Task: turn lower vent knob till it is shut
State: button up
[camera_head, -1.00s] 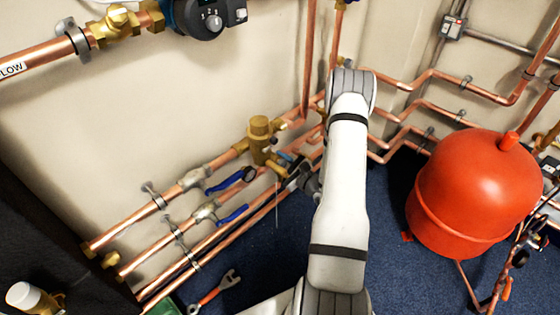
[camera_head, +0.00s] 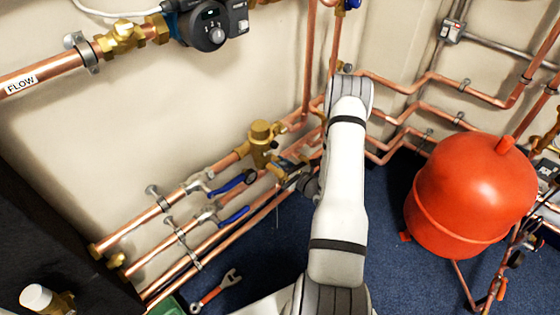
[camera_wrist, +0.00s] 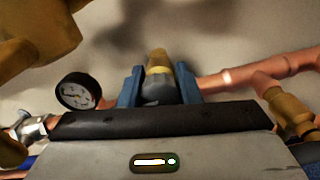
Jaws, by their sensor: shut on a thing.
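In the wrist view, my gripper (camera_wrist: 158,92) is shut on a dark vent knob (camera_wrist: 160,87), with one blue finger on each side of it. A brass part (camera_wrist: 159,63) shows just beyond the knob. In the head view, my gripper (camera_head: 287,165) is at the lower pipes, just right of and below a brass valve body (camera_head: 262,140). The knob is too small and covered to make out there. No mark on the knob shows how far it is turned.
A round gauge (camera_wrist: 78,92) is close left of my gripper in the wrist view. Two blue lever handles (camera_head: 234,214) sit on pipes to the left. A red tank (camera_head: 470,195) stands at right. A wrench (camera_head: 218,290) lies on the blue floor.

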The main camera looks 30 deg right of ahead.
jog(key=m+p, duration=0.1)
jog(key=m, duration=0.3)
jog(key=shift+m+p, duration=0.4)
jog(key=m+p, duration=0.1)
jog(key=m, duration=0.3)
jog(key=shift+p, duration=0.3)
jog(key=m+p, duration=0.1)
jog(key=m, duration=0.4)
jog(key=shift+m+p, duration=0.65)
jog(key=shift+m, duration=1.45)
jog(key=o, duration=1)
jog(key=shift+c, duration=0.2)
